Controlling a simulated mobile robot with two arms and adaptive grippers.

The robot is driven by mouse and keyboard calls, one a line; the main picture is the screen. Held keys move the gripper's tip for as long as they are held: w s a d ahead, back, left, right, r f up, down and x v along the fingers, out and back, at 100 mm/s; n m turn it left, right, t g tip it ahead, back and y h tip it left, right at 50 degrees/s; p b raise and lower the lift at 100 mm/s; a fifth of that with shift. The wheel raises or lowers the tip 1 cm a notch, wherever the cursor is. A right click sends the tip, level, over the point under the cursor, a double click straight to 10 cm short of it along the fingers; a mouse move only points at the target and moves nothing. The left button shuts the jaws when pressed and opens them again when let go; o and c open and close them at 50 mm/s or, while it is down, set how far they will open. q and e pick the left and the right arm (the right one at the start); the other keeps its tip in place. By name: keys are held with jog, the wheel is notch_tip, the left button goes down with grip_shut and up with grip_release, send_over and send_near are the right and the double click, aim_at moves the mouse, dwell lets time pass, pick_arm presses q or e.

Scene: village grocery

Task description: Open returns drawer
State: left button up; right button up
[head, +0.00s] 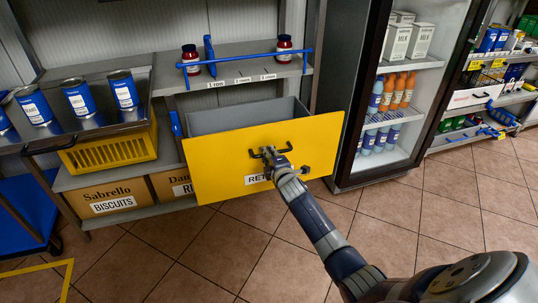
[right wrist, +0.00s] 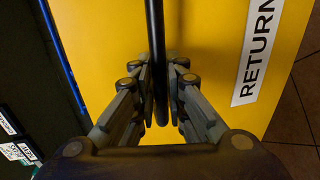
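The returns drawer has a yellow front (head: 215,165) with a white label (head: 257,179) partly hidden by my right arm. The drawer stands out from the shelf unit, and its grey inside (head: 240,118) shows from above. Its dark bar handle (head: 287,149) is on the front. My right gripper (head: 270,157) is at this handle. In the right wrist view the gripper's fingers (right wrist: 161,85) lie close on both sides of the black handle bar (right wrist: 155,25), closed around it. My left gripper is out of view.
A fridge (head: 350,110) with milk and bottles stands to the right of the drawer. Left are a yellow crate (head: 110,152), a shelf of blue cans (head: 78,98) and cardboard boxes (head: 110,199). Jars stand on the shelf above (head: 235,72). The tiled floor in front is clear.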

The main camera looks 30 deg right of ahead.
jog(key=shift+o, duration=1.2)
jog(key=v, duration=1.2)
